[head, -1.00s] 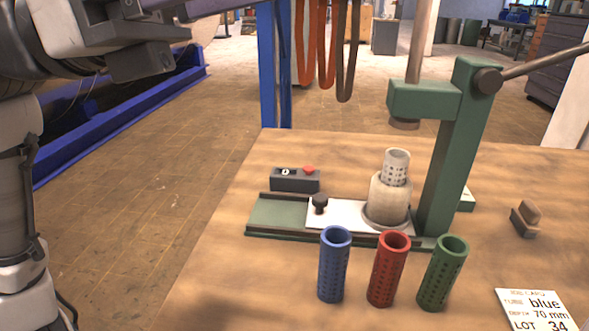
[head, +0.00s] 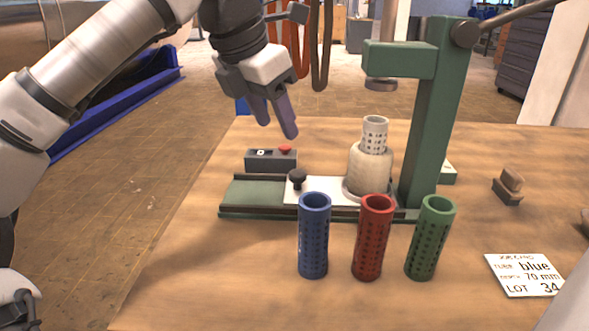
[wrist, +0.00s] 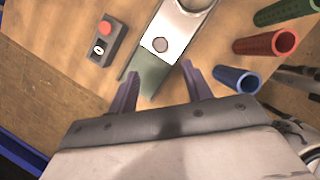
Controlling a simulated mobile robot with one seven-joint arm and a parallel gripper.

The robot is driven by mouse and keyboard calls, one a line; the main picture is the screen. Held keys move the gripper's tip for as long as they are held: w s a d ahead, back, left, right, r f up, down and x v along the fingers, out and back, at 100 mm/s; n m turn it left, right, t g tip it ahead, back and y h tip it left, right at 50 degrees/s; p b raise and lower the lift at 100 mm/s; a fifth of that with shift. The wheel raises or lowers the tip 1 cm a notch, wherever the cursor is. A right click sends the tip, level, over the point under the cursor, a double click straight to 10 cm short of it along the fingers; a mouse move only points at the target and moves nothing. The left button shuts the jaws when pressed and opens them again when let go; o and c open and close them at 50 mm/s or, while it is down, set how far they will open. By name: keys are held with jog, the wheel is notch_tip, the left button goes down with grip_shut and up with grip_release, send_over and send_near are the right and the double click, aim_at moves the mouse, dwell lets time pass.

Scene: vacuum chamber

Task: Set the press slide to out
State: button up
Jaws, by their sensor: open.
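The press slide (head: 326,188) is a pale plate on a green rail base (head: 252,193). It sits toward the right, under the green press (head: 432,110), with the rail's left end bare. A black knob (head: 297,178) stands on the plate's left end; in the wrist view the knob (wrist: 160,45) lies beyond my fingertips. A cream holder (head: 369,171) with a perforated light tube (head: 374,134) stands on the slide. My gripper (head: 277,133) is open and empty, above and left of the knob, touching nothing. In the wrist view its fingers (wrist: 160,78) straddle the bare green rail end.
Blue (head: 313,238), red (head: 372,240) and green (head: 430,240) perforated tubes stand in front of the press. A control box (head: 270,160) with a red button sits behind the rail. A job card (head: 525,275) and a brown-topped block (head: 508,187) lie at right.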

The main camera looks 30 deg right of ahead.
aim_at(296, 172)
jog(key=b+x, duration=0.1)
jog(key=x, duration=1)
jog(key=shift+d, duration=0.1)
grip_shut()
